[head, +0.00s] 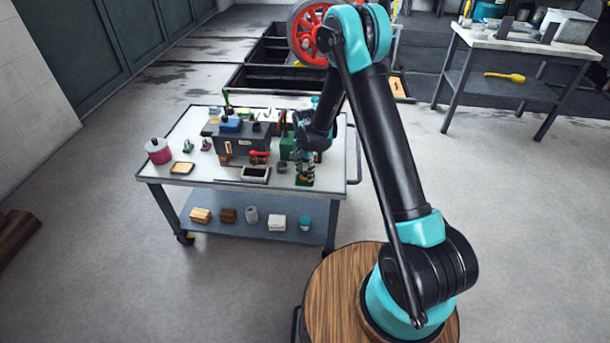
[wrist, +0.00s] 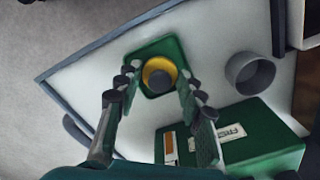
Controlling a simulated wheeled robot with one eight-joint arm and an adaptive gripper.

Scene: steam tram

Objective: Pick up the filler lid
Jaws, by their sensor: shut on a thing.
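The filler lid appears to be the small round piece with a yellow rim (wrist: 150,66) and a dark grey knob in the wrist view. It is over a green square base (wrist: 140,54), which lies on the white cart top. My gripper (wrist: 159,80) has its two jointed fingers on either side of this piece and is shut on it. I cannot tell whether the piece still touches the base. In the head view my gripper (head: 304,170) points down at the right front of the cart top (head: 215,112), and its fingers mostly hide the lid.
A grey round cup (wrist: 250,73) and a labelled green box (wrist: 232,138) stand close to my gripper. A pink canister (head: 158,151) stands at the cart's left. Several small items fill the cart's middle and lower shelf (head: 262,229).

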